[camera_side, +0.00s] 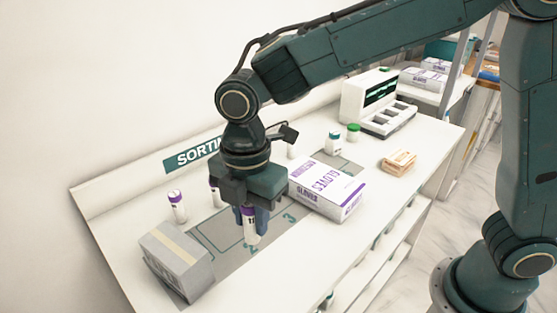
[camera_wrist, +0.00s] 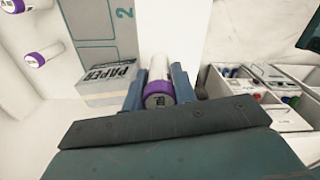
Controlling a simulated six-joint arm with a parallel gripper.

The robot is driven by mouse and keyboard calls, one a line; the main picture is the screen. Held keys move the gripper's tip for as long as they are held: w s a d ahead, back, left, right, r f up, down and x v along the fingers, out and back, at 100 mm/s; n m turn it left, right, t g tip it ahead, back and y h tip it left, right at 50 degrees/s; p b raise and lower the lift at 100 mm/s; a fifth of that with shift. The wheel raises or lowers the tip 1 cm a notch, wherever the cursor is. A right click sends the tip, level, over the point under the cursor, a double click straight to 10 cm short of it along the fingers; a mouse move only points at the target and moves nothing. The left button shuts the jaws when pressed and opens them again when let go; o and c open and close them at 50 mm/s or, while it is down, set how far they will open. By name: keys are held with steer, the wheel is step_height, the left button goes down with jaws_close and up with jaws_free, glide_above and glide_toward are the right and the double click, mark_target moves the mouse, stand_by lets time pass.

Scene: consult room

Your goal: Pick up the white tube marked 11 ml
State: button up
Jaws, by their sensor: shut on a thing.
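My gripper (camera_side: 250,222) points down over the grey marked strip on the white bench. It is shut on a white tube with a purple cap (camera_side: 252,238), which stands upright between the fingers. In the wrist view, the same tube (camera_wrist: 160,88) sits between the two blue fingers (camera_wrist: 158,92), its cap towards the camera. Its marking is too small to read for sure. The tube's lower end is near the strip by the number 2; I cannot tell whether it touches. Another purple-capped white tube (camera_side: 177,207) stands to the left, and one more (camera_side: 214,192) is partly behind my gripper.
A grey box (camera_side: 172,262) stands at the front left. A glove box (camera_side: 327,187) lies close on the right. Green-lidded jars (camera_side: 353,132), a small orange pack (camera_side: 398,160) and a white device (camera_side: 380,103) are further right. Shelves with items (camera_wrist: 262,100) lie below the bench edge.

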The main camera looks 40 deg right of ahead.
step_height(320, 180, up, 7)
steer(key=shift+f, duration=0.15)
stand_by(0.7)
